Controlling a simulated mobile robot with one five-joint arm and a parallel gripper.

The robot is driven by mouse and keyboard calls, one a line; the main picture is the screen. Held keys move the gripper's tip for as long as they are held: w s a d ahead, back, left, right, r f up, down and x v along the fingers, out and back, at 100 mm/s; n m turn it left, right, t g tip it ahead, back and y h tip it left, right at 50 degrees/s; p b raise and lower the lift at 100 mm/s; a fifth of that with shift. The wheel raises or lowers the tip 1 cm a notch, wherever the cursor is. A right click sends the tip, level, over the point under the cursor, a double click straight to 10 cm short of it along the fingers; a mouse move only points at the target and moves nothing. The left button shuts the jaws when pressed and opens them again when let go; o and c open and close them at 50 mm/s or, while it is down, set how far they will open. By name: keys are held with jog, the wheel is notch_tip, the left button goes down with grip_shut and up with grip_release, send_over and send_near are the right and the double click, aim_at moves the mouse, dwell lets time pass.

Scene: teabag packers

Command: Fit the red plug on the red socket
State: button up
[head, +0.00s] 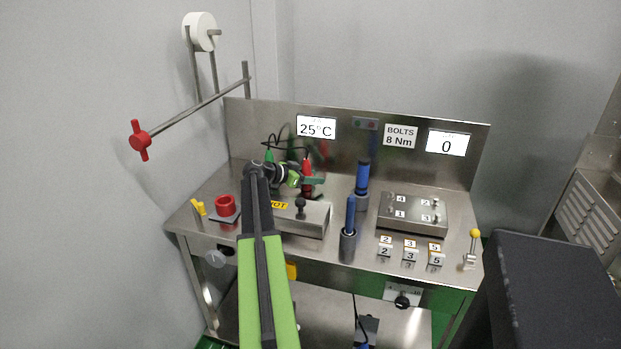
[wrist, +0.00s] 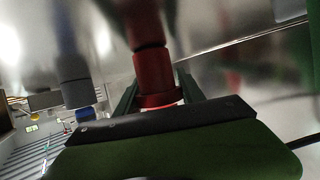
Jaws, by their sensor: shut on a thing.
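The red plug (head: 307,167) stands roughly upright near the back panel, with a black cable at its top. My gripper (head: 314,181) is shut on it, its green fingers at either side. In the wrist view the red plug (wrist: 153,72) sits between the dark green fingers. A small red part, likely the red socket (head: 308,190), shows just below the gripper, mostly hidden by it. I cannot tell whether plug and socket touch.
A green plug (head: 268,156) stands to the left on the same cable. A steel box with a black knob (head: 300,207) lies in front. Blue-handled tools (head: 362,178) stand close on the right.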

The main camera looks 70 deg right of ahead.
notch_tip(320, 180, up, 5)
jog(key=p, duration=0.4)
jog(key=shift+p, duration=0.4)
jog(key=s+a+r+p, duration=0.2)
jog(key=s+r+p, duration=0.3)
jog(key=s, duration=0.6)
jog(key=shift+s+r+p, duration=0.3)
jog(key=shift+r+p, duration=0.05)
jog(key=shift+r, duration=0.1)
